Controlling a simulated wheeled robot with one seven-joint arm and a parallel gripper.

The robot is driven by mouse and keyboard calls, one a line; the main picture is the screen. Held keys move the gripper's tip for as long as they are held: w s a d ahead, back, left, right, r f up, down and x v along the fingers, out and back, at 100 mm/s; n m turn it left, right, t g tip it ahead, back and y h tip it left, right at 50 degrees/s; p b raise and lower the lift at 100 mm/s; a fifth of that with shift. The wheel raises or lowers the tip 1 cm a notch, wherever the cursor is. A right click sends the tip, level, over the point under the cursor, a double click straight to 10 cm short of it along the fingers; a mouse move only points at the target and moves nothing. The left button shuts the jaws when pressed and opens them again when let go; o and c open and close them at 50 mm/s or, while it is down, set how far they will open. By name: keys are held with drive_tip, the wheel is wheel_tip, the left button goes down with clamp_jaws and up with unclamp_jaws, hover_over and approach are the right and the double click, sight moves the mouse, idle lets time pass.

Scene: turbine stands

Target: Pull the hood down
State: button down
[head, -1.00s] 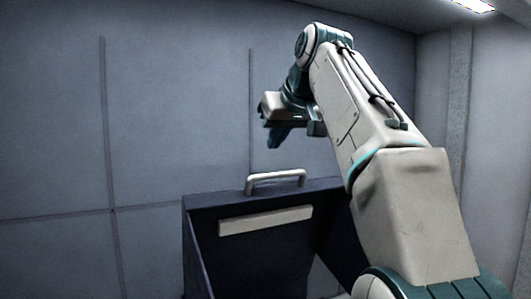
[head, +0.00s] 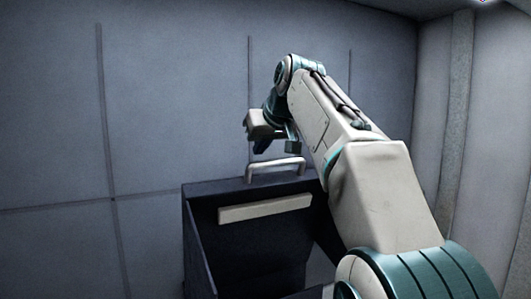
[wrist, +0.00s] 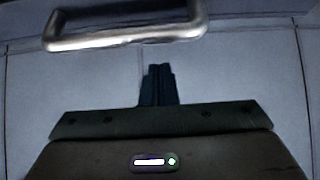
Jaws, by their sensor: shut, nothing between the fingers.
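The dark hood (head: 290,240) stands raised, with a pale strip (head: 265,207) across its face. A silver bar handle (head: 276,163) sits on its top edge. The handle also shows across the top of the wrist view (wrist: 125,37). My gripper (head: 261,146) is just above the handle's left end in the head view, with dark fingers pointing down. In the wrist view the closed fingers (wrist: 157,84) are together and empty, apart from the handle. Whether they are in front of or behind the bar is hard to tell.
A panelled grey wall (head: 150,120) stands behind the hood, and a ribbed wall (head: 475,130) is at the right. The space left of the hood is clear. My arm covers the hood's right side.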

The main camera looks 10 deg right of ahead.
drive_tip(key=shift+s+d+f, duration=0.2)
drive_tip(key=shift+s+f, duration=0.25)
drive_tip(key=shift+s, duration=0.3)
drive_tip(key=shift+s+d, duration=0.1)
drive_tip(key=shift+s, duration=0.2)
drive_tip(key=shift+f, duration=0.1)
drive_tip(key=shift+f, duration=0.1)
